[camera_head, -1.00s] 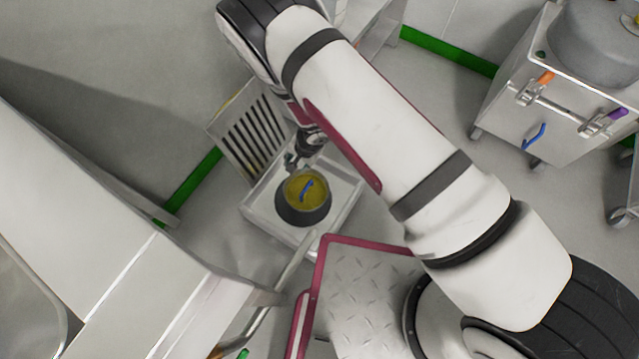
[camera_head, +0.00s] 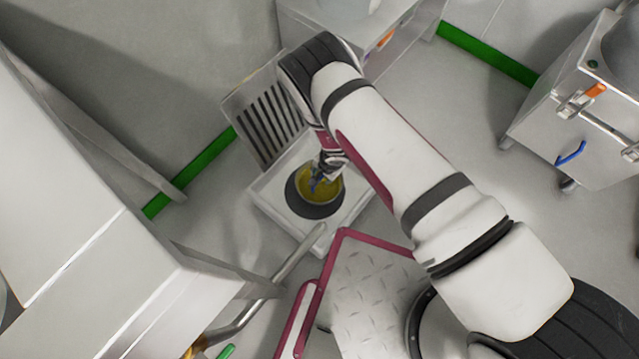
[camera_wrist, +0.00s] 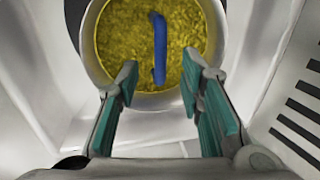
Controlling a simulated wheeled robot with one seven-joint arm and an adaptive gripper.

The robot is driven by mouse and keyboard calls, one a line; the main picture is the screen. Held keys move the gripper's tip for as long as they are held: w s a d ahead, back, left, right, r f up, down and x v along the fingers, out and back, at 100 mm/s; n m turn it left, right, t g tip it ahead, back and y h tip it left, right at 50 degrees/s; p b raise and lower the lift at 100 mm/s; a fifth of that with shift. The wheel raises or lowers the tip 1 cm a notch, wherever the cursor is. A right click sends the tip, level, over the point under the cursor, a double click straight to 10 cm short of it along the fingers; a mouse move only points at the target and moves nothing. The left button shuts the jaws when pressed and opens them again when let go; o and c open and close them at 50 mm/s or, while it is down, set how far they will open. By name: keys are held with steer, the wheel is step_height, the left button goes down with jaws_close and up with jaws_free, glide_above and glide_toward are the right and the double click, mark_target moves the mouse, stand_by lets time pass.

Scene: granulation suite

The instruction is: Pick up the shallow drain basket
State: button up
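The shallow drain basket (camera_head: 330,190) is a round, pale-rimmed bowl with a yellow, mesh-like inside and a blue bar handle (camera_wrist: 159,50). In the head view it sits in a dark round ring (camera_head: 305,206) inside a white square basin (camera_head: 268,197). In the wrist view the basket (camera_wrist: 110,45) is at the top centre, its far edge cut off. My gripper (camera_wrist: 161,78) is open, its teal-padded fingers at the basket's near side, with the handle's near end between the tips in the picture. Contact cannot be told. In the head view my gripper (camera_head: 318,180) partly hides the basket.
A slatted grate (camera_head: 268,125) stands upright behind the basin. A metal pipe (camera_head: 285,270) slopes toward the basin's front. A large pale cabinet (camera_head: 90,220) is at the left. A wheeled metal cart (camera_head: 580,130) stands at the right, with free floor between it and my arm.

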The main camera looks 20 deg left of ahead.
mark_target(320, 178)
steer(key=f+b, duration=0.2)
steer(key=f, duration=0.1)
steer(key=a+f+b, duration=0.1)
steer(key=f, duration=0.1)
steer(key=shift+w, duration=0.2)
jaws_close()
steer(key=shift+r, duration=0.1)
